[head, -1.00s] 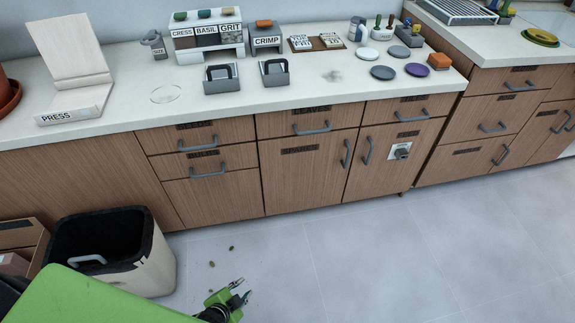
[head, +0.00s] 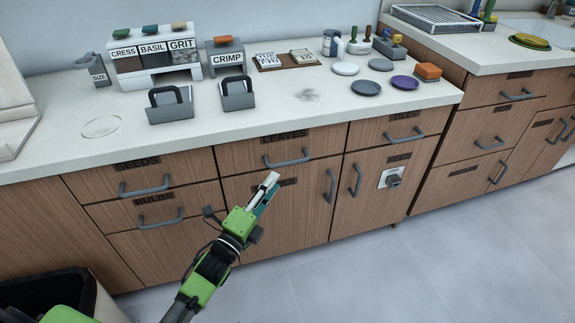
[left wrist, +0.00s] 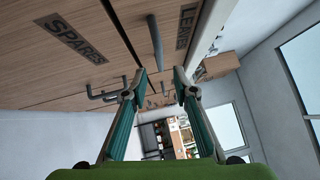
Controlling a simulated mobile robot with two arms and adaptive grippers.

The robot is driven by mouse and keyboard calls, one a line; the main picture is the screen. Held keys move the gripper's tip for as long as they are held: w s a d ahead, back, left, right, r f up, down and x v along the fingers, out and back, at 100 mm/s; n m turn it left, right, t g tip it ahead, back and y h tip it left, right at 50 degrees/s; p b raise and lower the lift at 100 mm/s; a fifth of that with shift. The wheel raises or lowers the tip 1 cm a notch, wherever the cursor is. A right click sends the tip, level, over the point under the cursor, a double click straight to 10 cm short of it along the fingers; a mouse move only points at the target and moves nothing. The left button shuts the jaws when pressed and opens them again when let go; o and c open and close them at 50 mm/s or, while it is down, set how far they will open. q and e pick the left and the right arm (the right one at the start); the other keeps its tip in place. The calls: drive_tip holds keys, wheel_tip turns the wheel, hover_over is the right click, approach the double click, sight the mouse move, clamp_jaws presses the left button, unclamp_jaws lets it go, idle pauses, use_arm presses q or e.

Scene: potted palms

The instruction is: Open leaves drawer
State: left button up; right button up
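The leaves drawer (head: 240,157) is shut, flush under the counter in the head view. Its dark LEAVES label (head: 285,136) sits above a grey bar handle (head: 287,160). My left gripper (head: 270,181) is just below that handle, in front of the cabinet door, and apart from the handle as far as I can see. In the left wrist view my left gripper (left wrist: 161,77) has its two fingers spread with nothing between them. The handle (left wrist: 155,42) shows there just beyond the fingertips, beside the LEAVES label (left wrist: 186,26). My right gripper is not in view.
The SPARES door (left wrist: 40,75) is below the drawer, with its own handle (head: 331,186). The seeds drawer (head: 90,185) is to the left. A bin (head: 60,295) stands at lower left. The floor (head: 390,255) in front is clear at right.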

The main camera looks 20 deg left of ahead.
sight(288, 163)
use_arm(q)
drive_tip(key=shift+b+x, duration=0.6)
drive_tip(key=shift+x, duration=4.1)
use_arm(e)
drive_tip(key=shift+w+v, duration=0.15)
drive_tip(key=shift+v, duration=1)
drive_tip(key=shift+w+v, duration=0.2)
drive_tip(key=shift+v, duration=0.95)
use_arm(q)
drive_tip(key=shift+f, duration=0.1)
drive_tip(key=shift+c, duration=0.2)
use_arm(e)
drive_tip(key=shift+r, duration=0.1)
use_arm(q)
clamp_jaws()
